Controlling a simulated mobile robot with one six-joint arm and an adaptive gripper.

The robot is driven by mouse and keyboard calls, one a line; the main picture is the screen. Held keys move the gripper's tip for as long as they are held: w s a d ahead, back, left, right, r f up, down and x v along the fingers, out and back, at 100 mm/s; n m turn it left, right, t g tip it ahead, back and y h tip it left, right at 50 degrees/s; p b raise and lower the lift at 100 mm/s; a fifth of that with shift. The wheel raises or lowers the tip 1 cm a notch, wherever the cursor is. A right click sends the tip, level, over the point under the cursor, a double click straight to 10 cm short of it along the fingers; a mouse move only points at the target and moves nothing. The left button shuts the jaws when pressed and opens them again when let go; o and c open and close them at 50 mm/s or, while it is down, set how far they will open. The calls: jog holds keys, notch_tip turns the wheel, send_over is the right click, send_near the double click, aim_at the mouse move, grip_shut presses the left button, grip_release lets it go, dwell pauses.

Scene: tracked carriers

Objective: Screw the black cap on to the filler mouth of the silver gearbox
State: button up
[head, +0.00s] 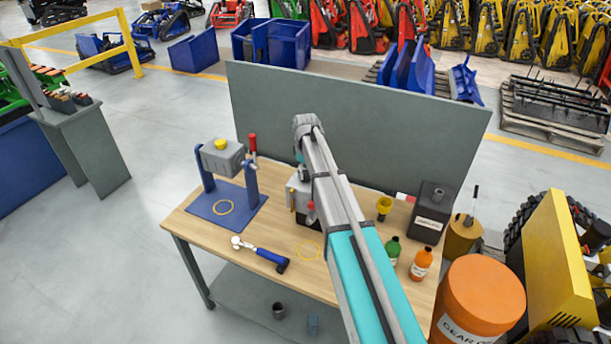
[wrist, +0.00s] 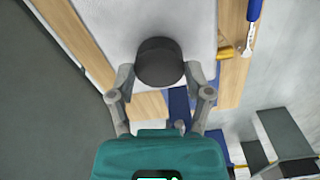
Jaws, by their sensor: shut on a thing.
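The black cap (wrist: 159,58) is round and sits between the fingertips of my gripper (wrist: 159,74) in the wrist view. The gripper is shut on its sides. Behind the cap lies a pale surface, which looks like the top of the silver gearbox (wrist: 105,18). The filler mouth is hidden, and I cannot tell whether the cap touches it. In the head view the silver gearbox (head: 299,186) stands near the middle of the bench, partly covered by my arm. My gripper and the cap are hidden there.
The wooden bench (head: 190,235) has a back panel (head: 260,105). A blue stand (head: 222,207) holds a grey box. A blue-handled tool (head: 268,255) lies in front.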

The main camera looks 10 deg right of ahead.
jog(key=m, duration=0.6)
jog(key=shift+s+f+m, duration=0.15)
jog(key=shift+s+m, duration=0.15)
jog(key=shift+m, duration=0.4)
jog(key=m, duration=0.6)
jog(key=shift+m, duration=1.9)
jog(key=m, duration=0.2)
jog(key=shift+m, duration=0.3)
jog(key=m, duration=0.7)
